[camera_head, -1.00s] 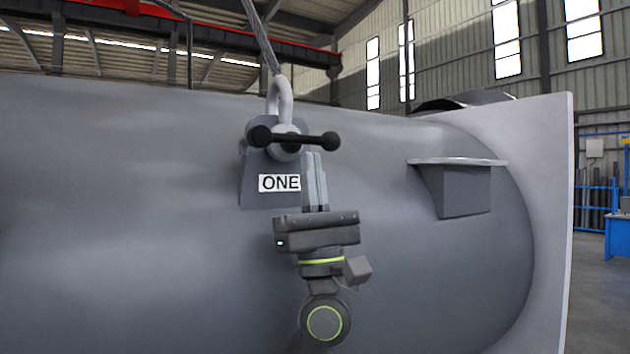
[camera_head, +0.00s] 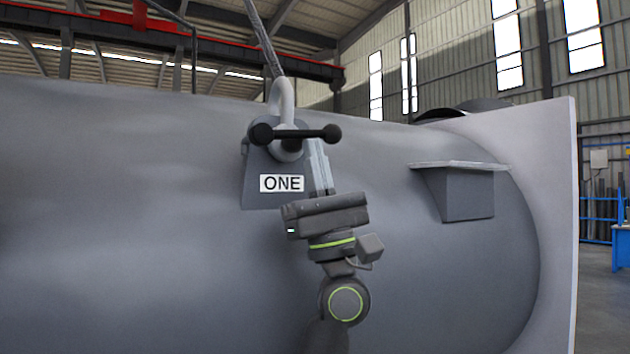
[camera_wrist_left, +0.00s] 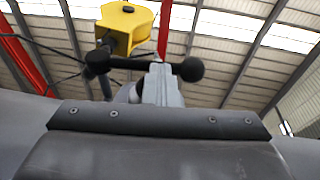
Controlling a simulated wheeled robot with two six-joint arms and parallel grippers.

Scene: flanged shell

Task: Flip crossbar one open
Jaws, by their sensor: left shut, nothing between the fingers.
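Crossbar one (camera_head: 318,134) is a black bar with ball ends, lying roughly level across the front of the shackle (camera_head: 283,95). The shackle stands on the grey lug block labelled ONE (camera_head: 262,195) on the shell. My left gripper (camera_head: 315,142) is shut and empty, its fingers pointing up, with the tips just below or behind the bar's right half. In the left wrist view the bar (camera_wrist_left: 135,64) crosses near the fingertips (camera_wrist_left: 160,68); I cannot tell whether they touch. The right gripper is not in view.
The large grey shell (camera_head: 120,220) fills the left and middle. A ledged bracket (camera_head: 468,195) juts out to the right, before the pale flange (camera_head: 548,220). A cable (camera_head: 262,40) rises from the shackle. A yellow hoist block (camera_wrist_left: 128,28) hangs above.

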